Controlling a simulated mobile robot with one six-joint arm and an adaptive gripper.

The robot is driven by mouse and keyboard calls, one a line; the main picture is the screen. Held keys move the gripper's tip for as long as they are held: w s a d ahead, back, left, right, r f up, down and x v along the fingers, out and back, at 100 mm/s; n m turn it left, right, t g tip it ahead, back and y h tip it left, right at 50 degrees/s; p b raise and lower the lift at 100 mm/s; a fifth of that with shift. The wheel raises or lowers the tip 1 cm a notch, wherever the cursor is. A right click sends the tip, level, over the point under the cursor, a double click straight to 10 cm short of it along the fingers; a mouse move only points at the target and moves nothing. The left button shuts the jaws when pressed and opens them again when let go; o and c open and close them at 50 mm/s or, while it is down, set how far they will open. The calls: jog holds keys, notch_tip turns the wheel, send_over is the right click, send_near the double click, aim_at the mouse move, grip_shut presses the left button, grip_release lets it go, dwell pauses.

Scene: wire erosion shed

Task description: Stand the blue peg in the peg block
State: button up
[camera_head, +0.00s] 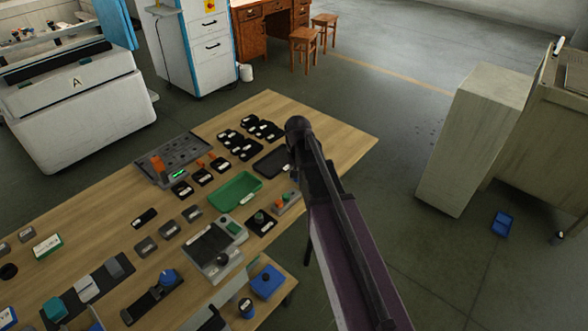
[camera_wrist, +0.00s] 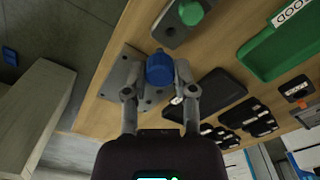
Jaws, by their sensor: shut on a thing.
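In the wrist view my gripper (camera_wrist: 159,75) is shut on the blue peg (camera_wrist: 159,69), with one finger on each side of it. Behind the peg lies a grey block with dark holes (camera_wrist: 112,88), which looks like the peg block, near the table edge. The fingers and peg cover part of it. I cannot tell whether the peg's far end is above the block, touching it or in a hole.
A dark tray (camera_wrist: 218,92) lies right of the block, with a green tray (camera_wrist: 292,40) beyond it. A grey fixture with a green knob (camera_wrist: 190,13) is close by. Several black holders (camera_head: 245,138) crowd the wooden table. A blue bin (camera_head: 502,223) lies on the floor.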

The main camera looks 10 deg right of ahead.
jog(key=shift+w+a+r+m+p, duration=0.15)
jog(key=shift+a+r+m+p, duration=0.15)
jog(key=shift+m, duration=0.35)
jog(key=shift+w+a+r+m+p, duration=0.1)
jog(key=shift+w+a+r+m, duration=0.1)
jog(key=shift+a+m, duration=0.35)
jog(key=shift+d, duration=0.15)
jog(key=shift+f, duration=0.2)
jog(key=b, duration=0.5)
send_over(293, 188)
jog(key=s, duration=0.2)
jog(key=shift+s+a+f, duration=0.1)
jog(key=shift+a+f, duration=0.05)
jog(key=shift+f, duration=1.1)
jog(key=shift+s+a+f, duration=0.1)
jog(key=shift+a+f, duration=0.05)
jog(key=shift+f, duration=1.05)
jog(key=shift+f+b, duration=1.35)
jog(key=shift+b, duration=0.2)
jog(key=o, duration=1)
jog(key=shift+r, duration=0.15)
jog(key=shift+r+p, duration=3.4)
jog(key=shift+p, duration=0.15)
